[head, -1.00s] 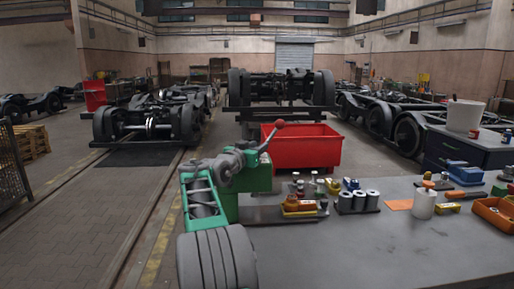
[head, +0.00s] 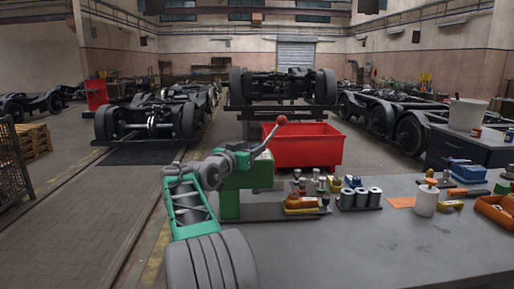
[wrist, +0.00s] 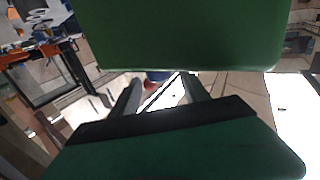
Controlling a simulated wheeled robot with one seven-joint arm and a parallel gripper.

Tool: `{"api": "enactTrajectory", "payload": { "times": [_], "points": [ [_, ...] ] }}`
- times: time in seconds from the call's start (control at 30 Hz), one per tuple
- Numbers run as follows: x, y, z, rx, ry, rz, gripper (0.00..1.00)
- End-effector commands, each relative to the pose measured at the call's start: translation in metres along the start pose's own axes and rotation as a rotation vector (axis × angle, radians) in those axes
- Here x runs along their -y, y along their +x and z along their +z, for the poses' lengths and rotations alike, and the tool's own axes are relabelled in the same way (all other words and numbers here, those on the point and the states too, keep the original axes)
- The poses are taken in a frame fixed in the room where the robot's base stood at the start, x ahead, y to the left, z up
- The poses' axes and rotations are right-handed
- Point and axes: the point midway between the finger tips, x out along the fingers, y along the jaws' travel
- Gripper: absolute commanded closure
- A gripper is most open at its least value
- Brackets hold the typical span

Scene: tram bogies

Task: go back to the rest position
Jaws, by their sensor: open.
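In the head view my arm, with green and grey links, reaches up from the bottom toward the bench's left end. Its far end is beside a green box-shaped fixture (head: 230,203) with a grey lever tipped by a red ball (head: 281,119). The jaws are too small to make out there. In the wrist view my gripper (wrist: 160,92) shows two dark fingers set apart, with nothing seen held between them. A large green surface fills the top of that view and hides much beyond the fingers; I cannot tell what it is.
The grey bench (head: 390,245) has bare room in front. At its back are several small parts, a rack of grey cylinders (head: 361,199), a white bottle (head: 425,202) and an orange bin (head: 495,213). A red container (head: 315,150) stands behind.

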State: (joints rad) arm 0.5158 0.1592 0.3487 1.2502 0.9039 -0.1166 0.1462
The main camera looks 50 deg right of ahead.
Motion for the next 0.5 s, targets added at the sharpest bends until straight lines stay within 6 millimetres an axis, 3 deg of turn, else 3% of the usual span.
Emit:
{"api": "enactTrajectory", "payload": {
  "times": [0.13,0.5],
  "points": [
    [0.001,-0.019,0.001,0.0,0.001,-0.001,0.46],
    [0.0,-0.021,0.0,0.0,0.0,0.0,0.46]
  ]
}}
